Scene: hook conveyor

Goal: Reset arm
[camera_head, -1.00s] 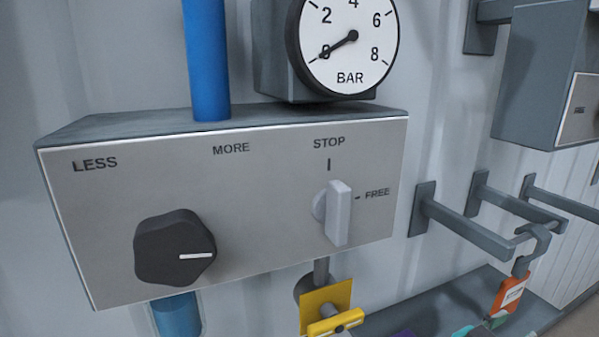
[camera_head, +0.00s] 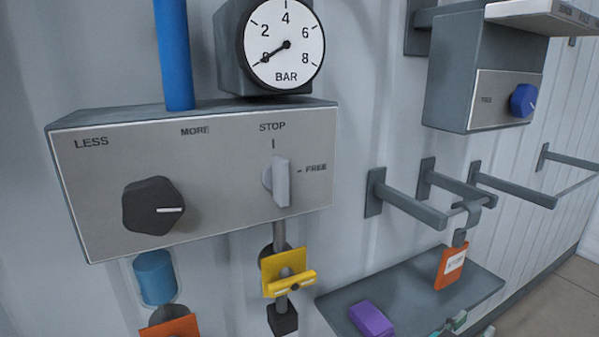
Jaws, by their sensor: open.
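My arm and gripper do not show in the head view. A grey control box (camera_head: 100,217) on the wall carries a black knob (camera_head: 152,206) at its lower left, its white line pointing right. A light grey switch (camera_head: 281,182) stands upright, in line with the STOP mark. The pressure gauge (camera_head: 284,45) above has its needle near 0 BAR.
A blue pipe (camera_head: 175,55) rises from the box. Below hang a yellow clamp (camera_head: 288,272) and an orange part (camera_head: 172,327). Wall brackets (camera_head: 405,203) jut out at right; an orange tag (camera_head: 452,268) hangs from a hook. A purple block (camera_head: 371,319) lies on a grey shelf (camera_head: 345,292). A second box (camera_head: 455,75) has a blue knob.

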